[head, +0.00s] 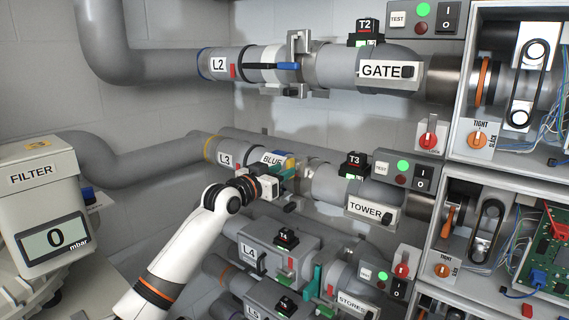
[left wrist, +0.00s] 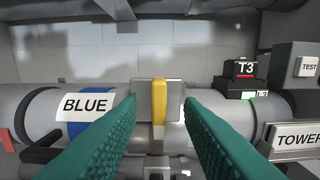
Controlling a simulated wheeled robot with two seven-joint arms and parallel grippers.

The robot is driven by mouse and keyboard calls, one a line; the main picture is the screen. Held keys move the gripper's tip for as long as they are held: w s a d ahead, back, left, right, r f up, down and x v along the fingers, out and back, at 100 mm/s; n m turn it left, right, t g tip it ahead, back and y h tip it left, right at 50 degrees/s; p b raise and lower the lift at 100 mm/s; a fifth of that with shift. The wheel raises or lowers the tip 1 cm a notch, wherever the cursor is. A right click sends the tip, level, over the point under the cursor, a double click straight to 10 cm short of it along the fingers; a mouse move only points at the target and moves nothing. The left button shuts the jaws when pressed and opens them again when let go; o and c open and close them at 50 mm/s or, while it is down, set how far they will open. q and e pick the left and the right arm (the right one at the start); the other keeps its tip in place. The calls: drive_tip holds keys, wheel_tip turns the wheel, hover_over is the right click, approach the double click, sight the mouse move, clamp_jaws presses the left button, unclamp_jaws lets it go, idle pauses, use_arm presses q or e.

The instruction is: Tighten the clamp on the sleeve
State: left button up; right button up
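The L3 pipe (head: 226,159) carries a sleeve with a BLUE label (head: 271,158); the label (left wrist: 86,104) also shows in the left wrist view, beside a blue band. Right of it is a grey metal clamp (left wrist: 173,95) with a yellow lever (left wrist: 159,95), which stands upright in that view. My left gripper (head: 285,186) is at this clamp. Its two green fingers (left wrist: 160,112) are spread, one on each side of the lever, with gaps showing on both sides. My right gripper is not in view.
The L2 pipe (head: 242,65) above has a clamp with a blue lever (head: 287,66). The T3 box (head: 354,162) and TOWER plate (head: 370,209) are right of the gripper. The L4 box (head: 275,247) lies below. Open cabinets (head: 455,160) stand at the right, the FILTER unit (head: 35,180) at the left.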

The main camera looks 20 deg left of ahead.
use_arm(q)
drive_tip(key=shift+x, duration=0.95)
drive_tip(key=shift+a, duration=0.1)
clamp_jaws()
